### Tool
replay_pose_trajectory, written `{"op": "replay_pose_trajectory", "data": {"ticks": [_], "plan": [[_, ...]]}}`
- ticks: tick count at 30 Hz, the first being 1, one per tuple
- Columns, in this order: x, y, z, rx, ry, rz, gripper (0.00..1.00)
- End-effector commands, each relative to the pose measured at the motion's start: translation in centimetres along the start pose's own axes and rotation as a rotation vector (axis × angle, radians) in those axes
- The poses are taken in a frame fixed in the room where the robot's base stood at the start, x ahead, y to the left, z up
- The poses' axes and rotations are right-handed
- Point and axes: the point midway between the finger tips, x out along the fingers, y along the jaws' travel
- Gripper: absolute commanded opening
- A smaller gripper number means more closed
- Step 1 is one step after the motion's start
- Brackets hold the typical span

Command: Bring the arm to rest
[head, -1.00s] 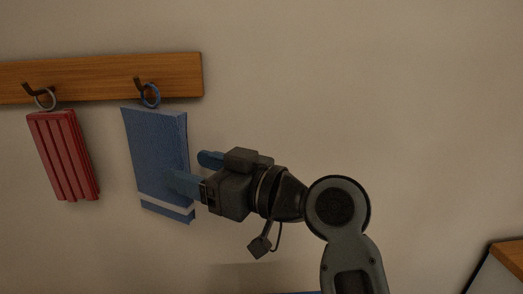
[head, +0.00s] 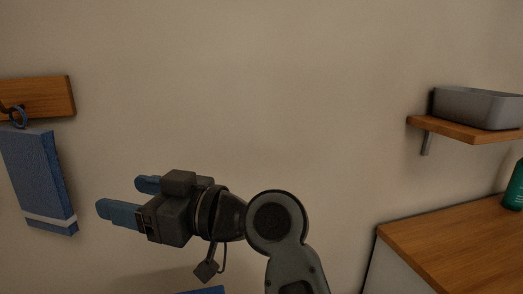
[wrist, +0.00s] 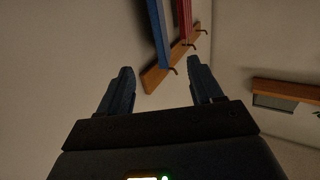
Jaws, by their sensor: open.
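My gripper (head: 127,199) is open and empty in the head view, its blue fingers pointing left, held in front of the bare wall. The blue towel (head: 38,178) hangs by a ring from a hook on a wooden rail (head: 45,97) at the far left, apart from the fingertips. In the wrist view my gripper (wrist: 162,82) also shows its two fingers spread with nothing between them. The blue towel (wrist: 158,32) and a red towel (wrist: 186,18) hang beyond the fingers in that view.
At the right of the head view, a wooden shelf (head: 465,131) on a bracket bears a grey bin (head: 478,108). Below it is a wooden-topped counter (head: 455,248) with a green bottle (head: 515,187) at the picture's edge. The wall between is clear.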

Motion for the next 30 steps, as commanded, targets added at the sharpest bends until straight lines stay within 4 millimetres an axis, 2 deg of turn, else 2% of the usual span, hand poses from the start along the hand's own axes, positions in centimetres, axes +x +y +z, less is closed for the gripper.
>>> {"op": "replay_pose_trajectory", "data": {"ticks": [2, 11, 20, 23, 26, 30], "plan": [[0.0, 0.0, 0.1, 0.001, 0.0, 0.001, 0.65], [-2.0, 1.0, 3.5, 0.048, -0.02, 0.087, 0.65], [-5.7, 1.9, 8.9, 0.115, -0.048, 0.226, 0.65], [-7.7, 2.1, 11.5, 0.145, -0.061, 0.295, 0.65], [-10.6, 2.1, 14.7, 0.18, -0.079, 0.387, 0.65], [-15.9, 1.3, 19.4, 0.228, -0.104, 0.537, 0.65]]}}
